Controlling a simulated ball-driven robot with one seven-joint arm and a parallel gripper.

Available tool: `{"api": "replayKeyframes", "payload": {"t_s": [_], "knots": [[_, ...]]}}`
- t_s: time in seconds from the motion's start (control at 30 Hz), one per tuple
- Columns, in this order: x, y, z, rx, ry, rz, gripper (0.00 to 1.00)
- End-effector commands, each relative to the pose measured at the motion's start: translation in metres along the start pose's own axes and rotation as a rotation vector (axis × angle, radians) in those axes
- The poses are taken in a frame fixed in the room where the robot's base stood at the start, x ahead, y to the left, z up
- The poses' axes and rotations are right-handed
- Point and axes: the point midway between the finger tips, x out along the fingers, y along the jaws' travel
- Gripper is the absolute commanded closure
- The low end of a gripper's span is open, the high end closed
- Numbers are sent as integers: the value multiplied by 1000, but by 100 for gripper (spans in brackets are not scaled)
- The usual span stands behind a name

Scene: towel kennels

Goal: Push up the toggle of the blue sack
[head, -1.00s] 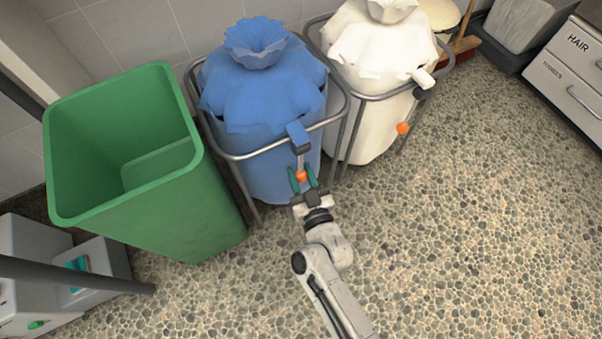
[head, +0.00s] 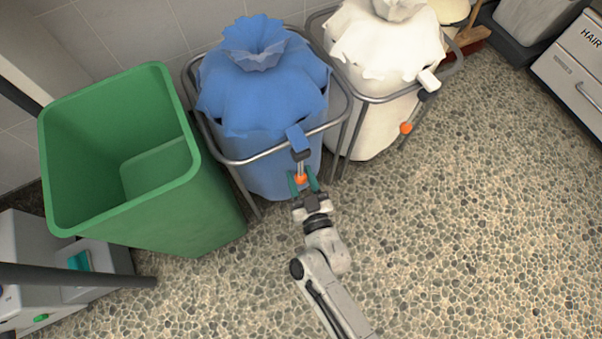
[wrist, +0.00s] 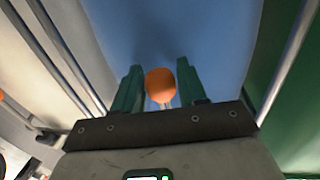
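The blue sack (head: 262,105) hangs in a metal ring stand; its blue cloth fills much of the wrist view (wrist: 190,35). At its front is the toggle, a blue block (head: 298,138) with a thin rod slanting down to an orange ball (head: 300,179). The orange ball also shows in the wrist view (wrist: 160,86). My gripper (head: 304,182) is at the ball, its green fingers on either side of it. In the wrist view, my gripper (wrist: 161,84) looks open, with the ball between the fingertips and only narrow gaps. Contact cannot be made out.
A green bin (head: 215,205) stands close on the left. A white sack (head: 385,55) in a similar stand is on the right, with its own orange ball (head: 406,128). Grey drawers (head: 575,70) are at the far right. The pebbled floor in front is clear.

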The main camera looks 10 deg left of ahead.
Motion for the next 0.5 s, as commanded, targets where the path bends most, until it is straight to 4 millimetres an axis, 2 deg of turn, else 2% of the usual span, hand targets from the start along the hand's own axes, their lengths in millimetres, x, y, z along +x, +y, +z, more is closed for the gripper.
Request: {"api": "replayKeyframes", "payload": {"t_s": [0.03, 0.13, 0.37, 0.5], "knots": [[0, 0, 0, 0, 1, 0, 53], [1, 0, -1, 0, 2, 0, 44], [0, 0, -2, 0, 3, 0, 43], [-8, 0, -2, -1, 1, 0, 43]]}}
